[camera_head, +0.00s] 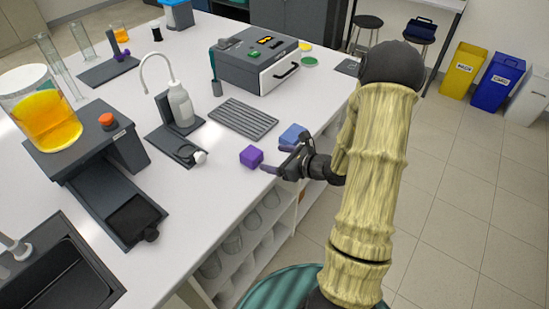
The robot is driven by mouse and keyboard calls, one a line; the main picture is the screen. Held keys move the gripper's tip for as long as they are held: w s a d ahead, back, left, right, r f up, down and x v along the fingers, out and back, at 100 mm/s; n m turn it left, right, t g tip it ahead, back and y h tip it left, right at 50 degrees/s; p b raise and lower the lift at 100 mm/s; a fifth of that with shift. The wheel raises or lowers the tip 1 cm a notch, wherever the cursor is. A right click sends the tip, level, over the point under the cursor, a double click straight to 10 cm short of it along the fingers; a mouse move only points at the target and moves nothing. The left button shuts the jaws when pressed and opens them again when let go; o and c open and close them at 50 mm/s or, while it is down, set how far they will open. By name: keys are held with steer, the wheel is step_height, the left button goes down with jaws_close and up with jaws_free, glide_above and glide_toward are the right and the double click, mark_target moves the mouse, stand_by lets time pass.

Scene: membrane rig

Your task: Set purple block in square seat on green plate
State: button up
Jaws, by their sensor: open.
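The purple block (251,156) sits on the white bench near its right edge. My gripper (277,159) is open, with its two fingers spread and pointing left toward the purple block. The block is just beyond the fingertips; I cannot tell whether the near finger touches it. A small green disc (310,62), perhaps the green plate, lies on the bench at the back, right of the dark box-like machine. It is too small to make out a square seat.
A blue block (292,135) lies just behind my gripper. A ridged grey rack (243,118), a wash bottle (181,105) and the machine (254,60) with a front handle stand nearby. A yellow disc (305,46) is behind the green one. Bare bench lies left of the purple block.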

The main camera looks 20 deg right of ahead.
stand_by(0.3)
steer(key=s+a+r+n+g, duration=0.3)
steer(key=s+a+n+g, duration=0.75)
steer(key=s+n, duration=0.45)
steer(key=s+d+r+n+t+h, duration=0.2)
steer(key=d+r+n+h, duration=0.2)
steer(key=n, duration=1)
steer(key=r+h, duration=0.1)
steer(key=h, duration=0.2)
steer(key=shift+r, duration=0.1)
